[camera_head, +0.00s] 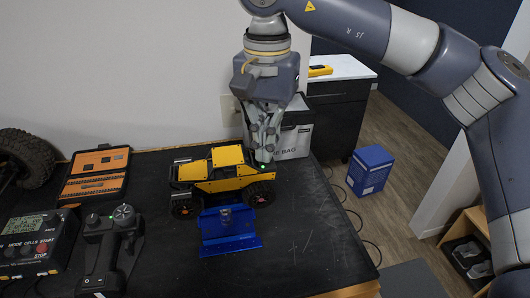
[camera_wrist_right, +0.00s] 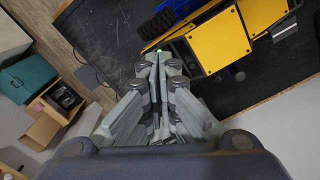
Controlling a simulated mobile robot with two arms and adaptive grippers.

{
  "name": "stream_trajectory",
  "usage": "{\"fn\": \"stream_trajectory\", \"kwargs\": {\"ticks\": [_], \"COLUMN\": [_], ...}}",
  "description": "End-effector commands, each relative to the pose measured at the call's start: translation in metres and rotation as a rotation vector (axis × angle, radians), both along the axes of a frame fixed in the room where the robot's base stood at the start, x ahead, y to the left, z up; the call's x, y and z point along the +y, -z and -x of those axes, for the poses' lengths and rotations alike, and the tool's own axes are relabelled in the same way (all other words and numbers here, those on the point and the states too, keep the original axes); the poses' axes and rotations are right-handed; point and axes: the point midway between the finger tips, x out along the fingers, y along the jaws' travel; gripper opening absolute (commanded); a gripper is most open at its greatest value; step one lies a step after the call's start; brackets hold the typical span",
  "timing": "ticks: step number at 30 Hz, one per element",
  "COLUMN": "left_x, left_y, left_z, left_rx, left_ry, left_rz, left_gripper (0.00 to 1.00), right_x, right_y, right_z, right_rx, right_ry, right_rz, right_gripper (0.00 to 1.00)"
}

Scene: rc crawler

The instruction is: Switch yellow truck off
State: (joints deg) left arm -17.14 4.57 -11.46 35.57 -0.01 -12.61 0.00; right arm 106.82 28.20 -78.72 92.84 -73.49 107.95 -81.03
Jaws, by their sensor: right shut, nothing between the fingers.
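The yellow truck (camera_head: 225,174) is a yellow and black crawler on the black table, side-on in the head view. In the right wrist view part of the yellow truck (camera_wrist_right: 220,40) fills the upper right. My right gripper (camera_head: 263,160) points down at the truck's right end, its fingers shut and empty. In the right wrist view the shut fingertips (camera_wrist_right: 157,53) are beside the truck's edge, with a small green light at the tips. Whether they touch the truck is unclear. The switch cannot be made out. My left gripper is not in view.
A blue stand (camera_head: 229,233) is in front of the truck. A controller (camera_head: 107,245), a charger (camera_head: 38,243), an orange tool case (camera_head: 97,174) and a large tire (camera_head: 24,157) are to the left. The table (camera_head: 310,222) is bare to the right. A blue box (camera_head: 370,171) stands on the floor.

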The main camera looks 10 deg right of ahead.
Motion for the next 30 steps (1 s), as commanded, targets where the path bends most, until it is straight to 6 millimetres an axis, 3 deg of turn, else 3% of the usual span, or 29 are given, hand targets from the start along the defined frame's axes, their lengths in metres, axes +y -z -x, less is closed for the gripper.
{"fn": "stream_trajectory", "kwargs": {"ticks": [22, 30], "left_x": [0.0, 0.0], "left_y": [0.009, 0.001], "left_z": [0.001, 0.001], "left_rx": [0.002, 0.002], "left_ry": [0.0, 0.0], "left_rz": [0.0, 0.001], "left_gripper": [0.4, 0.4], "right_x": [0.0, 0.0], "right_y": [0.012, 0.003], "right_z": [0.0, 0.0], "right_rx": [0.001, 0.003], "right_ry": [0.0, -0.001], "right_rz": [0.0, 0.002], "right_gripper": [0.0, 0.0]}}
